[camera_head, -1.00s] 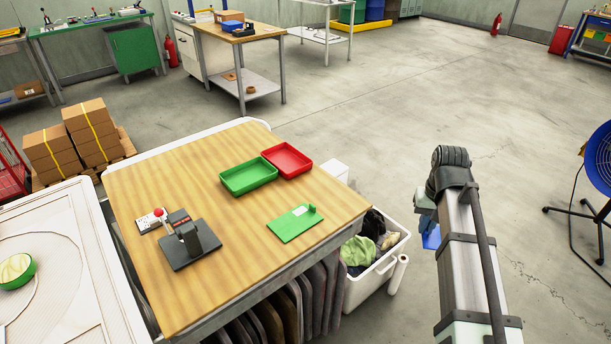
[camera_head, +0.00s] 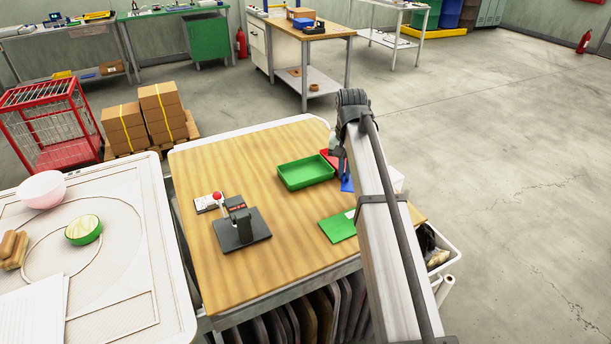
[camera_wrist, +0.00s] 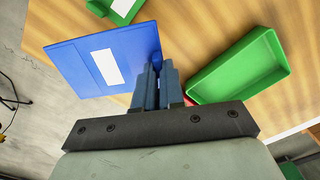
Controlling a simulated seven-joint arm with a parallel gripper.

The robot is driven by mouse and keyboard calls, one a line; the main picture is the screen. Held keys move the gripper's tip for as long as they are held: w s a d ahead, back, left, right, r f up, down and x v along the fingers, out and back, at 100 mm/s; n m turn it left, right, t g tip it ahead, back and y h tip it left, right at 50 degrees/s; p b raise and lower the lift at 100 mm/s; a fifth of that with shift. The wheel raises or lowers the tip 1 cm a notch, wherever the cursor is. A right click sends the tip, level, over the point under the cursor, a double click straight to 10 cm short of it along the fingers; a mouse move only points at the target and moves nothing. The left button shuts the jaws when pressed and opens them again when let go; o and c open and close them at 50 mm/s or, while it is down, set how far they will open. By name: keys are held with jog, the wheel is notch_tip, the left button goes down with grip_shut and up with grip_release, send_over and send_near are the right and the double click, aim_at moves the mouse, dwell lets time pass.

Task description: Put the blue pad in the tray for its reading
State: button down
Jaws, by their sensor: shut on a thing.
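My gripper (camera_wrist: 157,75) is shut on the blue pad (camera_wrist: 88,60), a flat plate with a white label, gripped at its raised knob. In the head view the blue pad (camera_head: 346,182) shows as a narrow strip beside my arm, above the right part of the wooden table. A green tray (camera_head: 305,174) stands empty on the table, just left of the pad. It also shows in the wrist view (camera_wrist: 240,92), right of the fingers. A green pad (camera_head: 338,228) lies nearer, partly covered by my arm.
A black stand (camera_head: 241,230) with a red-button device (camera_head: 216,198) is on the table's left half. The table's (camera_head: 285,250) front middle is clear.

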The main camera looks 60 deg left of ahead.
jog(key=s+a+r+m, duration=0.2)
jog(key=a, duration=0.4)
jog(key=r+m, duration=0.2)
jog(key=m, duration=2.5)
send_over(323, 171)
jog(key=shift+f, duration=4.95)
jog(key=shift+d, duration=0.1)
